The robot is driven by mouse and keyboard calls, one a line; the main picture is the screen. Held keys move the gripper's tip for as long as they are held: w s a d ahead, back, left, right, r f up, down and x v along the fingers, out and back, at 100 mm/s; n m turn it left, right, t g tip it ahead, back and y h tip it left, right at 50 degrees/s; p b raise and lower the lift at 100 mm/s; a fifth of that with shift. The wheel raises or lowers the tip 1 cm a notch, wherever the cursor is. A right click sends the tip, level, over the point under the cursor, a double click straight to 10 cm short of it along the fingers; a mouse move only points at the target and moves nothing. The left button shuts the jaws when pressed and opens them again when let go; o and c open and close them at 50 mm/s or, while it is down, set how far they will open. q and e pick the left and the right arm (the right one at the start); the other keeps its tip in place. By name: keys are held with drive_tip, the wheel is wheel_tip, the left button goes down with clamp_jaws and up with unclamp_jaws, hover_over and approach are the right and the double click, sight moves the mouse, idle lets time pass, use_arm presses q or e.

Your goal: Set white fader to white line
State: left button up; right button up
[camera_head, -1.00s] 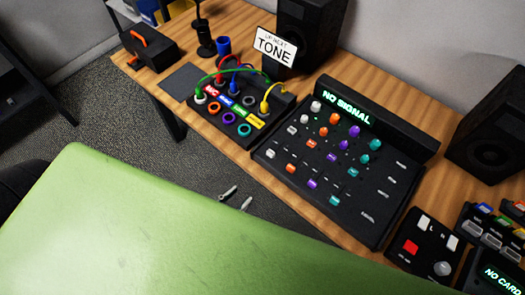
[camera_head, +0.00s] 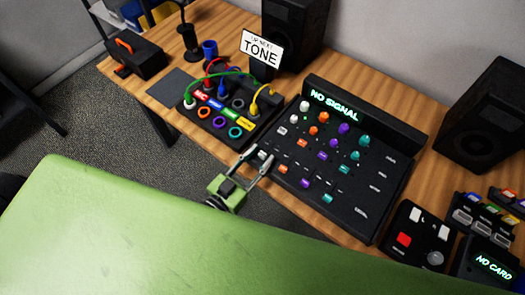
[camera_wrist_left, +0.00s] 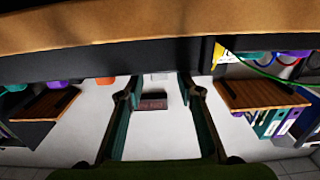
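The white fader (camera_head: 262,155) is the leftmost cap in the front row of the black mixer panel (camera_head: 350,215). Orange (camera_head: 284,169), purple (camera_head: 305,183) and teal (camera_head: 327,198) fader caps follow to its right. My left gripper (camera_head: 256,155) is at the panel's front left edge. Its two fingers are apart, with the white fader seen between or just behind the tips; contact cannot be told. In the left wrist view the open fingers (camera_wrist_left: 158,95) point at the panel's edge. A white line beside the fader is too small to make out. My right gripper is not in view.
A black patch box (camera_head: 228,117) with coloured cables stands left of the mixer. Black speakers (camera_head: 488,118) stand behind and at the right. A button box (camera_head: 418,236) lies right of the mixer. The floor in front of the table's edge is open.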

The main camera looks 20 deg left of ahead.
sight(272, 147)
use_arm(q)
drive_tip(key=shift+x, duration=1)
clamp_jaws()
drive_tip(key=shift+b+x, duration=0.3)
drive_tip(key=shift+x, duration=2)
drive_tip(key=shift+f, duration=0.1)
drive_tip(key=shift+s, duration=0.1)
unclamp_jaws()
